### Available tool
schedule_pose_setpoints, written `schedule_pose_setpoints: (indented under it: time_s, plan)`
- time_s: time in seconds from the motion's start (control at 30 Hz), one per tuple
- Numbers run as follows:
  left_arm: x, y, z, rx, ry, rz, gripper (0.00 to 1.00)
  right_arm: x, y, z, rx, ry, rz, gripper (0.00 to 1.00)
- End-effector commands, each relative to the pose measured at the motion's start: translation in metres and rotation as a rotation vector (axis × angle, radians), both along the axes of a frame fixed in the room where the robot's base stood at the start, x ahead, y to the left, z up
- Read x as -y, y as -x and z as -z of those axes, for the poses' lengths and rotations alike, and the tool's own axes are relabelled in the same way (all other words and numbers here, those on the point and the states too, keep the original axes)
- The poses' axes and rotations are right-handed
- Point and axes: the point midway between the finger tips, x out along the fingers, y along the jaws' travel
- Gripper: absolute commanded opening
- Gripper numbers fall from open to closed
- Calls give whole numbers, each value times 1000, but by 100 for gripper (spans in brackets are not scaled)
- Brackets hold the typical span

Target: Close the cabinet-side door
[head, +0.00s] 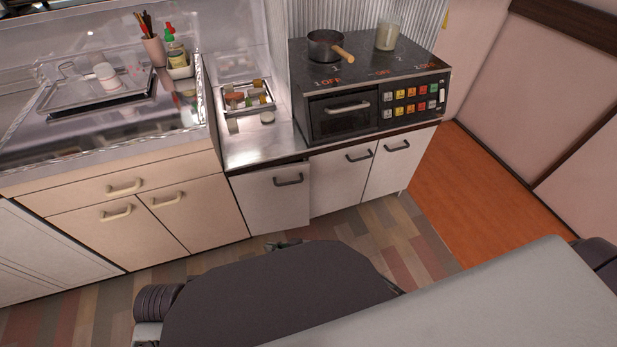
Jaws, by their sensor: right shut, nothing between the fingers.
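The white cabinet door (271,201) with a dark handle is under the steel counter, left of two other white doors. A dark gap shows along its top edge, and it seems to stand slightly proud of the cabinet front. My right gripper (284,244) shows only as a small dark tip low in front of this door, mostly hidden behind my own arm. It is shut and empty. I cannot tell whether it touches the door. My left gripper is not in view.
An oven (372,85) with a pan (325,46) and a glass jar (387,36) stands above the right-hand doors. Beige cabinets (135,205) are on the left. The patterned floor in front is partly covered by my arm. Orange flooring (480,195) is open on the right.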

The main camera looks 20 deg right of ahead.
Motion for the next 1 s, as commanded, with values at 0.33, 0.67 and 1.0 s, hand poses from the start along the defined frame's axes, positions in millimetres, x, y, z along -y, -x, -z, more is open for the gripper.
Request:
schedule_pose_setpoints:
  time_s: [0.33,0.67,1.0]
  plan:
    - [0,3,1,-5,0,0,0,11,-31,0,170,-87,130,0]
    - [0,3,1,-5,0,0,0,47,-62,-17,382,-77,315,0]
    - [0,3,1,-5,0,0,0,104,-82,-28,561,16,546,0]
